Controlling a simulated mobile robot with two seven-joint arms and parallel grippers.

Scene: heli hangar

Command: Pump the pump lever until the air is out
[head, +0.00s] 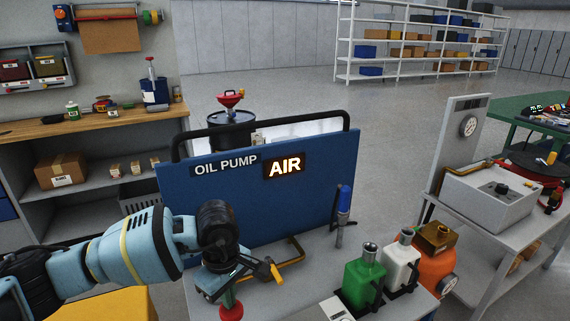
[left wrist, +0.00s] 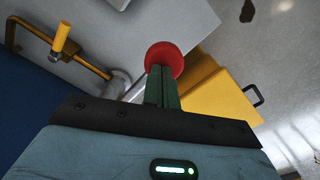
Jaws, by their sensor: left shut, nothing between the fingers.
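A blue panel (head: 215,205) reads OIL PUMP, with a lit AIR sign (head: 284,167) beside the words. A red round knob (head: 231,312), apparently the pump lever's end, shows at the bottom of the head view and in the left wrist view (left wrist: 163,59). My left gripper (head: 227,297) has its green fingers closed together (left wrist: 162,85), with nothing between them. The fingertips are at the knob; I cannot tell whether they touch it. My right gripper is not in view.
A brass pipe with a yellow handle (head: 275,270) lies close right of my left gripper. A green can (head: 363,282), a white can (head: 400,262) and an orange container (head: 437,268) stand further right. A blue-handled tool (head: 343,205) stands by the panel.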

